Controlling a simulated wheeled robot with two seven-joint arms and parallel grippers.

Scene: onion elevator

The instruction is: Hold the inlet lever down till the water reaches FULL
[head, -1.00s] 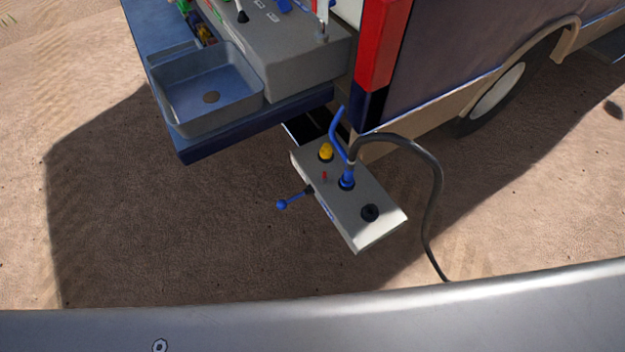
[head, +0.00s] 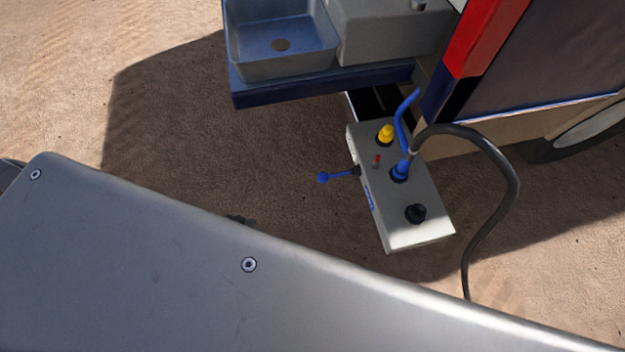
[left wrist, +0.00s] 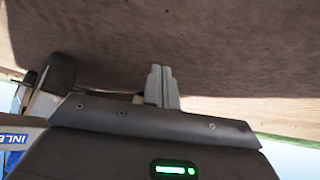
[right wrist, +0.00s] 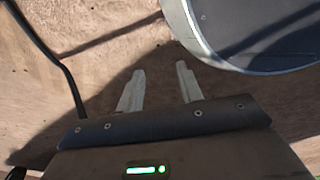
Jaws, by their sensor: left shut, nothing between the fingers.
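The lever (head: 340,175), blue with a ball end, sticks out leftward from the grey-white box (head: 425,222) in the head view. I take it for the inlet lever; a blue label lies beside it on the box. In the left wrist view an upside-down INLET label (left wrist: 13,138) shows at the left edge. My left gripper (left wrist: 161,72) is shut and empty, apart from the box. In the head view only a dark bit of it seems to peek over my arm. My right gripper (right wrist: 160,78) is open and empty over the ground. No water level or FULL mark is readable.
The box top carries a yellow knob (head: 386,133), a small red piece (head: 376,160) and a black cap (head: 415,214). A black hose (head: 516,185) arches to the ground on the right. A sink (head: 285,65) and vehicle stand behind. Sandy ground left of the lever is clear.

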